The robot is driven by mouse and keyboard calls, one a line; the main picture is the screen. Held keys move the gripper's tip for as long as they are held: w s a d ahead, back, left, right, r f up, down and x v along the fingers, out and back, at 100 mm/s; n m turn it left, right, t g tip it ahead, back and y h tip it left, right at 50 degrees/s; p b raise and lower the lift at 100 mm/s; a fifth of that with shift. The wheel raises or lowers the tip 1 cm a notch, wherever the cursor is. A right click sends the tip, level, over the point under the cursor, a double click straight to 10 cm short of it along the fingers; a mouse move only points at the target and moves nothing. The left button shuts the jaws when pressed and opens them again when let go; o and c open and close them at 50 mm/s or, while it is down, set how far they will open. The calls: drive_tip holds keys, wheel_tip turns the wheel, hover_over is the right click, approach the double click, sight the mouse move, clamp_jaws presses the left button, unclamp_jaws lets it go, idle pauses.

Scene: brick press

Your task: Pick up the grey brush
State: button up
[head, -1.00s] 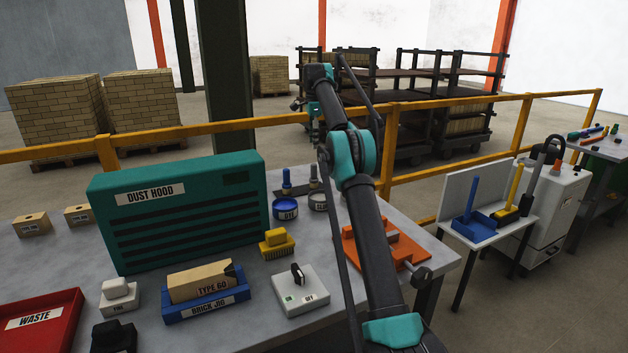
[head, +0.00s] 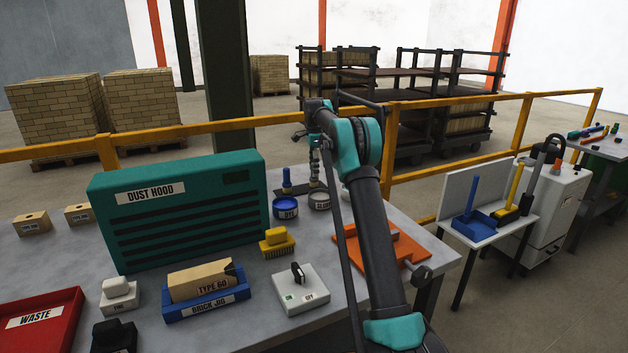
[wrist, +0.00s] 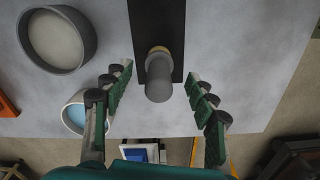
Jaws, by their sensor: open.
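The grey brush (wrist: 158,82) stands in a dark holder (wrist: 158,22) on the bench. In the wrist view I see its rounded grey handle end nearly end-on. My gripper (wrist: 157,88) is open, with one green-padded finger on each side of the handle and visible gaps on both sides. In the head view my gripper (head: 314,160) points down over the holder and largely hides the grey brush. A blue brush (head: 287,181) stands to its left in the same holder.
A blue pot (head: 286,208) and a grey pot (head: 319,201) stand in front of the holder. A white bowl with pale blue contents (wrist: 78,116) is close to my left finger. The teal dust hood (head: 180,210) rises at left; a yellow brush (head: 277,240) lies nearer.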

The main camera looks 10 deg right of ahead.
wheel_tip(320, 180, down, 4)
drive_tip(key=shift+f, duration=0.1)
drive_tip(key=shift+c, duration=0.2)
drive_tip(key=c, duration=1.2)
